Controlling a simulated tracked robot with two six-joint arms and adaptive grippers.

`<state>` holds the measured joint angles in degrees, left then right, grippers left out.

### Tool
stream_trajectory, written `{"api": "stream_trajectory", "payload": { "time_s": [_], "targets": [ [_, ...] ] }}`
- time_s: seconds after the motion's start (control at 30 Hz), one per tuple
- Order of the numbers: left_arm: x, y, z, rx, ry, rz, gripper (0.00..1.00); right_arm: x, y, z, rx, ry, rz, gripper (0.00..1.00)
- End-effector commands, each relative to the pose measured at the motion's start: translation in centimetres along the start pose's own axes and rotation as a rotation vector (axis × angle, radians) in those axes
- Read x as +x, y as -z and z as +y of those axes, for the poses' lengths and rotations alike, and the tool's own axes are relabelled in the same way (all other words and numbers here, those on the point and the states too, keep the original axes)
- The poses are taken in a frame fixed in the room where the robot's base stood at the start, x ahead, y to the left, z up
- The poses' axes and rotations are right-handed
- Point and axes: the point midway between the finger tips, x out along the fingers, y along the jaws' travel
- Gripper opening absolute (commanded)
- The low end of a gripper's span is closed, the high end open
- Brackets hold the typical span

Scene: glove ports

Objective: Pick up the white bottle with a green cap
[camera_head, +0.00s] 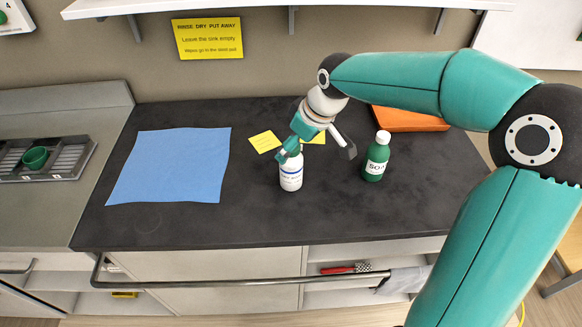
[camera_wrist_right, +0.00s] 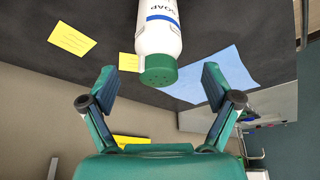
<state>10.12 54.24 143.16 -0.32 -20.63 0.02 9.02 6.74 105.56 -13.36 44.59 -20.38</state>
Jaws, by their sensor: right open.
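The white bottle (camera_head: 291,178) stands upright on the dark counter, with a blue band on its label. Its green cap is hidden by my right gripper in the head view. In the right wrist view the white bottle (camera_wrist_right: 160,30) and its green cap (camera_wrist_right: 158,72) show between the two fingers, with gaps on both sides. My right gripper (camera_head: 316,152) is open at the top of the bottle. It also shows in the right wrist view (camera_wrist_right: 158,80), empty. My left gripper is not in view.
A green bottle (camera_head: 376,160) with a white cap stands to the right. A blue cloth (camera_head: 170,165) lies left, yellow notes (camera_head: 264,141) lie behind, and an orange board (camera_head: 408,120) lies back right. A rail (camera_head: 240,282) runs along the front. The front counter is clear.

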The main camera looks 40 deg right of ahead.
Motion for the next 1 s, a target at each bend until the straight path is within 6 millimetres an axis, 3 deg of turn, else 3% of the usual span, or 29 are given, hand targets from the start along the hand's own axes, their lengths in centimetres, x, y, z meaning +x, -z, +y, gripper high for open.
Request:
{"api": "stream_trajectory", "payload": {
  "time_s": [0.27,0.53,0.83,1.0],
  "targets": [
    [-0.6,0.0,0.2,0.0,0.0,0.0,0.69,1.8,0.2,0.1,0.001,0.001,-0.004,0.89],
    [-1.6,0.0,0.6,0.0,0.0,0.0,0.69,5.4,0.4,0.2,0.002,0.001,-0.004,0.89],
    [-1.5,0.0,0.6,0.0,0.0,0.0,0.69,5.9,0.4,0.3,0.002,-0.001,0.0,0.89],
    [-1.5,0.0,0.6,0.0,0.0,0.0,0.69,5.9,0.5,0.3,0.002,-0.001,0.0,0.6]
  ]
}}
